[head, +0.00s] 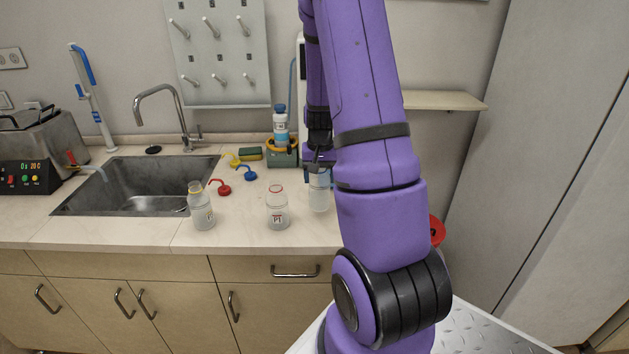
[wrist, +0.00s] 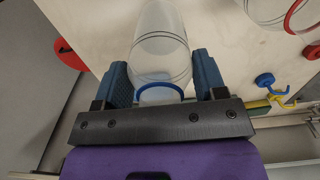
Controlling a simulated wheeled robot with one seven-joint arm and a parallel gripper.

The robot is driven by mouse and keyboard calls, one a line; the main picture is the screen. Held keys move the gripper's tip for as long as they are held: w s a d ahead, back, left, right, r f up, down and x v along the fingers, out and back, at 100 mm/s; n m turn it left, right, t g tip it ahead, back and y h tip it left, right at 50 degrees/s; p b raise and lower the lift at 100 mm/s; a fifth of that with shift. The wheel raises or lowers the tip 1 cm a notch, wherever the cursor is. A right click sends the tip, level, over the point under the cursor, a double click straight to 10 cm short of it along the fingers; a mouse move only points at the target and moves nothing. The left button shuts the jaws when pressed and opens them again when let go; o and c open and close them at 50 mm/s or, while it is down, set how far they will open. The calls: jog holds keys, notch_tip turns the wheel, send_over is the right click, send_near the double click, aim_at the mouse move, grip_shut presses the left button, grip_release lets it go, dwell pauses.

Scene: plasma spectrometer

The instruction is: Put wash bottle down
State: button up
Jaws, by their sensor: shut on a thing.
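A clear wash bottle with a blue neck ring shows in the wrist view (wrist: 158,45), between the two blue fingers of my gripper (wrist: 161,78). The fingers are shut on it near the neck. In the head view the same bottle (head: 319,194) is upright over the counter (head: 160,236), right of the red-ringed bottle. My arm partly covers my gripper (head: 319,162) there. I cannot tell whether the bottle's base touches the counter. A red-ringed bottle (head: 277,211) and a yellow-ringed bottle (head: 201,209) stand upright on the counter.
Red (head: 221,188), blue (head: 246,173) and yellow (head: 231,160) spouted caps lie behind the bottles. A sink (head: 135,207) is at left. A blue-capped bottle (head: 281,128) stands on a green device (head: 284,158) at the back. A red round thing (head: 437,231) is at right.

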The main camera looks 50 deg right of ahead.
aim_at(320, 186)
jog(key=shift+f, duration=1.75)
jog(key=shift+f, duration=0.15)
jog(key=o, duration=1.3)
jog(key=shift+c, duration=0.2)
